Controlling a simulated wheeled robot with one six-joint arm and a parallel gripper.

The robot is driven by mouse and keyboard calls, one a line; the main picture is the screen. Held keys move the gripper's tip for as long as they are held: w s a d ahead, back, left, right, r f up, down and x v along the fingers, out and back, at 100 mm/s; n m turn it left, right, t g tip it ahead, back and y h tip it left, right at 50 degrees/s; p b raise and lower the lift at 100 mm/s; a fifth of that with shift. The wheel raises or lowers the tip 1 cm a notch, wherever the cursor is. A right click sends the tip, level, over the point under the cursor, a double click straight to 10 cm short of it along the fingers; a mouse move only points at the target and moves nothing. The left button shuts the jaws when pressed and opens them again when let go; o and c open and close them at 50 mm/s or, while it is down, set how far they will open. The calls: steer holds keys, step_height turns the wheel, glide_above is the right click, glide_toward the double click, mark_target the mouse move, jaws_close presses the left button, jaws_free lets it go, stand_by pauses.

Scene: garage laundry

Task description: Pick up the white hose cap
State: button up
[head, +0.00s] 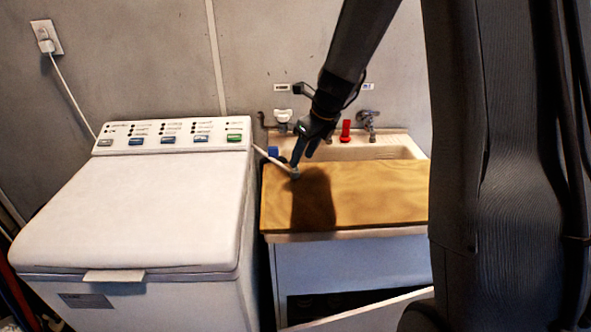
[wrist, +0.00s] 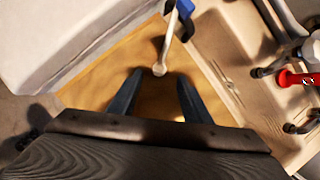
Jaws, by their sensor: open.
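A pale hose (head: 270,157) comes from beside the washing machine and ends over the wooden board. Its small pale rounded end, which looks like the white hose cap, shows in the wrist view (wrist: 160,69). My gripper (wrist: 160,76) is open, with its two dark fingers apart and the cap close to the gap between their tips. In the head view my gripper (head: 296,163) points down by the hose end at the board's back left corner. I cannot tell whether a finger touches the cap.
The wooden board (head: 370,195) covers the front of the sink (head: 385,151). A blue piece (wrist: 184,8) is by the hose, and a red fitting (head: 345,131) is at the back. A white washing machine (head: 140,205) stands left; the board's right side is clear.

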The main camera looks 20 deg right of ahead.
mark_target(295, 171)
steer(key=shift+w+p+x, duration=0.15)
steer(key=shift+p+x, duration=0.25)
steer(key=shift+x, duration=1.2)
steer(key=shift+w+p+x, duration=0.1)
steer(key=shift+p+x, duration=0.25)
steer(key=shift+x, duration=1.25)
steer(key=shift+a+r, duration=0.2)
jaws_close()
